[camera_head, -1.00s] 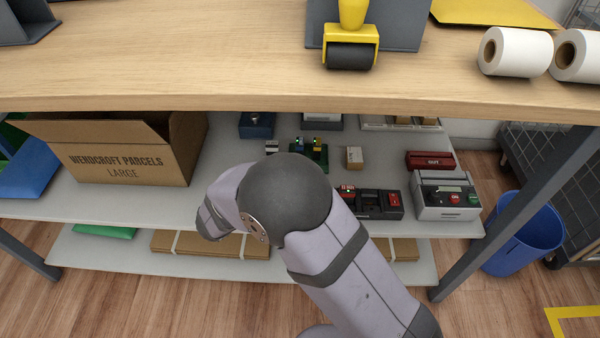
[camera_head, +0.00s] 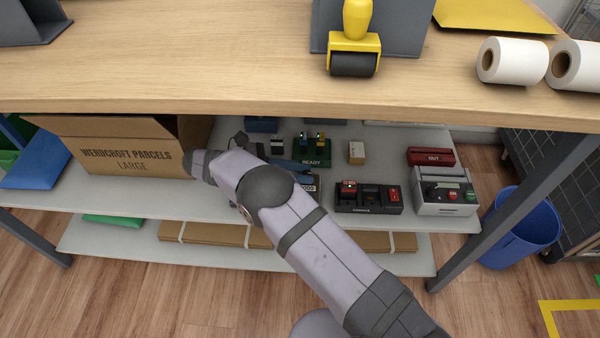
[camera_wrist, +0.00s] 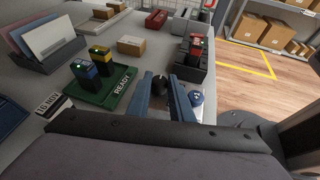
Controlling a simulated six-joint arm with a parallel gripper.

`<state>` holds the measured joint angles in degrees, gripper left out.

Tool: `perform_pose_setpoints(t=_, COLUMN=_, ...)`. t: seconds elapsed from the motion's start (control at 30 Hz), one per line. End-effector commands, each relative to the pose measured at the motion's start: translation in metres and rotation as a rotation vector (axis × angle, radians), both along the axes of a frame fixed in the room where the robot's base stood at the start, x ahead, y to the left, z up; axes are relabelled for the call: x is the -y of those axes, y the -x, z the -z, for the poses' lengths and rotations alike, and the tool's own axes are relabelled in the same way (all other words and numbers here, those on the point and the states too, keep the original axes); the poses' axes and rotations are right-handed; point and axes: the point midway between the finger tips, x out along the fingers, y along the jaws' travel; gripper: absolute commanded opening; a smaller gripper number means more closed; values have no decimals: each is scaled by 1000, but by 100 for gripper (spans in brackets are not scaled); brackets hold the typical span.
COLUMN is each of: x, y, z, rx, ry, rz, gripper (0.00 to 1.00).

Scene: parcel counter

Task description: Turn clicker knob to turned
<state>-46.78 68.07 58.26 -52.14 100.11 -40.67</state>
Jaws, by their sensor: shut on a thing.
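In the wrist view, a small dark knob (camera_wrist: 158,84) with a light mark sits between the fingertips of my gripper (camera_wrist: 164,86). I take it for the clicker knob. The blue-grey fingers are shut on it. A small blue part with white marks (camera_wrist: 197,97) shows just right of the fingers. The head view shows my gripper's blue fingers (camera_head: 293,166) reaching right over the grey shelf, in front of the green READY tray. The knob and its setting cannot be made out there.
The green READY tray (camera_wrist: 108,84) holds a blue and a yellow stamp. A dark console (camera_head: 369,198) with red parts and a grey box with buttons (camera_head: 446,206) stand to the right. A cardboard carton (camera_head: 110,165) stands left. The tabletop (camera_head: 200,65) overhangs the shelf.

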Motion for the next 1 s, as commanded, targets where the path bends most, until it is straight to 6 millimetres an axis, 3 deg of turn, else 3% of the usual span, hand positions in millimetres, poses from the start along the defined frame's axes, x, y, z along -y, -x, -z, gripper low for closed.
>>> perform_pose_setpoints(t=0.6, x=0, y=-1, z=0, rx=1, ry=0, rz=35, gripper=0)
perform_pose_setpoints(t=0.63, x=0, y=-1, z=0, rx=1, ry=0, rz=35, gripper=22)
perform_pose_setpoints(t=0.7, x=0, y=-1, z=0, rx=1, ry=0, rz=35, gripper=39)
perform_pose_setpoints(t=1.0, x=0, y=-1, z=0, rx=1, ry=0, rz=34, gripper=39)
